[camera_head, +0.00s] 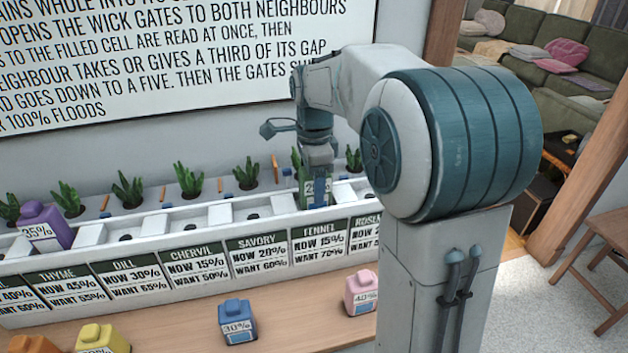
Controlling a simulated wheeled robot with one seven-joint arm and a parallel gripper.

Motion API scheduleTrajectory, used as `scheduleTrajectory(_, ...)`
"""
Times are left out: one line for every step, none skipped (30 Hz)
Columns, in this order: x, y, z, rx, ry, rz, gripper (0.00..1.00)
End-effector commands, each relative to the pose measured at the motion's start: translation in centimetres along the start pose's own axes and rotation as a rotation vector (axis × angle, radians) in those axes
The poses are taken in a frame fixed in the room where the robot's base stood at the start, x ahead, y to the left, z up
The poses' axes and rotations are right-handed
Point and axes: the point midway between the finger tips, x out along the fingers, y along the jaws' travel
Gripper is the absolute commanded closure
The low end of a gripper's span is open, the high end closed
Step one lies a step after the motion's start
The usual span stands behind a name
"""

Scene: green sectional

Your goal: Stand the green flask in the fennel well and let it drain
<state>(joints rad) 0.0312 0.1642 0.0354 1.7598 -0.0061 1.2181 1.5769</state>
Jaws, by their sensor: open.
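The trough (150,240) has a row of wells with signs along its front. The fennel sign (318,243) reads now 15%, want 70%. A flask with a white number label, seemingly the green flask (319,193), is upright at the fennel well behind that sign. Its upper part is largely hidden by my gripper (318,172). My gripper points down over it, with the jaws open at the flask's upper part. I cannot tell whether the fingers touch it. The flask's base is hidden behind the trough's front wall.
A purple flask (45,226) marked 35% stands in a left well. Blue (237,322), pink (361,293), yellow (102,339) and orange (26,344) flasks stand on the bench in front. Plants (127,188) line the back. A chair (600,245) stands at right.

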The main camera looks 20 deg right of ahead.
Motion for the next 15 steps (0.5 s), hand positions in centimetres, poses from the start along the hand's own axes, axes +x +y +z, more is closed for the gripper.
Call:
scheduleTrajectory(-0.6,0.0,0.0,0.000,0.000,-0.002,0.37)
scheduleTrajectory(-0.9,-0.1,0.0,0.000,0.000,-0.002,0.37)
scheduleTrajectory(-1.5,-0.1,0.0,0.000,0.000,-0.004,0.37)
scheduleTrajectory(-2.1,-0.1,0.0,0.000,0.000,-0.004,0.37)
scheduleTrajectory(-2.6,-0.1,0.0,0.000,0.000,-0.004,0.37)
scheduleTrajectory(-3.5,-0.1,0.0,-0.001,0.000,-0.005,0.37)
scheduleTrajectory(-4.2,-0.1,0.0,-0.001,0.000,-0.006,0.37)
scheduleTrajectory(-5.0,-0.1,0.0,-0.001,0.000,-0.006,0.37)
scheduleTrajectory(-5.9,-0.1,0.0,-0.001,0.000,-0.006,0.37)
scheduleTrajectory(-6.5,-0.1,0.0,-0.001,0.000,-0.006,0.37)
scheduleTrajectory(-7.2,-0.1,0.0,-0.001,0.000,-0.005,0.37)
scheduleTrajectory(-8.0,-0.1,0.0,-0.001,0.000,-0.005,0.37)
scheduleTrajectory(-8.6,-0.1,0.0,0.000,0.000,-0.005,0.37)
scheduleTrajectory(-9.2,-0.1,0.0,0.000,0.000,-0.004,0.37)
scheduleTrajectory(-9.8,-0.1,0.0,0.000,0.000,-0.004,0.37)
